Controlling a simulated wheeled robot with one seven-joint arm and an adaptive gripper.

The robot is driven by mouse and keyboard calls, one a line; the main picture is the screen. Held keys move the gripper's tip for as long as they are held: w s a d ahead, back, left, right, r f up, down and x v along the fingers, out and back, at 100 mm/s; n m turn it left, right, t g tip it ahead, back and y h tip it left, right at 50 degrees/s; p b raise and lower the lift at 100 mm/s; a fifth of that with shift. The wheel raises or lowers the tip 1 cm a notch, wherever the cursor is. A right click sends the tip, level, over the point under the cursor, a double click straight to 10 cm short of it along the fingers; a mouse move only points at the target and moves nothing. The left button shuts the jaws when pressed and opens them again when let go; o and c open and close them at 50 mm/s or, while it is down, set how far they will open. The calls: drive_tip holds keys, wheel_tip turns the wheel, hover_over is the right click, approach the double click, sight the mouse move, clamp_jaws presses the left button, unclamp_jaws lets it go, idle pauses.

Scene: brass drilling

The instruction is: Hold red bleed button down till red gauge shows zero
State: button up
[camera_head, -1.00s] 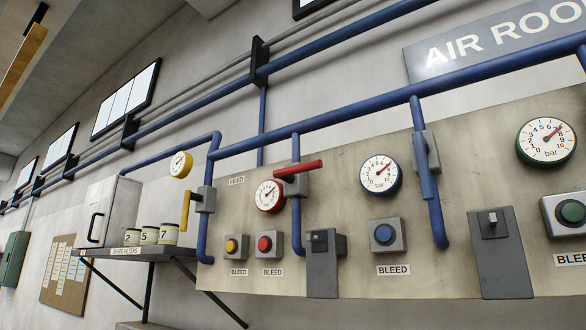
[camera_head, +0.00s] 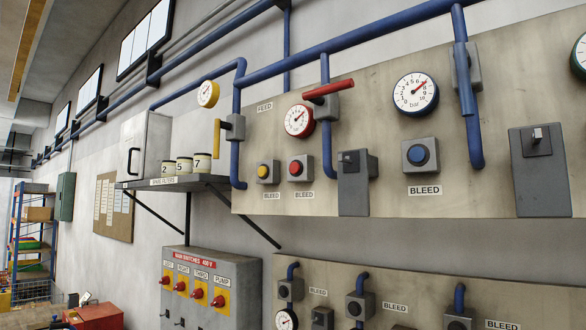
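The red bleed button (camera_head: 295,168) sits in a grey box on the upper panel, above a BLEED label, and no finger touches it. The red-rimmed gauge (camera_head: 299,121) is above it; its needle points to the upper right, away from the low end, but the exact reading is too small to tell. A red lever handle (camera_head: 329,89) stands out from the valve beside the gauge, roughly level. My gripper is not in view.
A yellow button (camera_head: 263,172) is just left of the red one, and a blue button (camera_head: 418,155) is to the right. A yellow valve handle (camera_head: 217,137) and a shelf with canisters (camera_head: 184,166) are left. A switch cabinet (camera_head: 211,285) and a lower panel (camera_head: 340,270) are below.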

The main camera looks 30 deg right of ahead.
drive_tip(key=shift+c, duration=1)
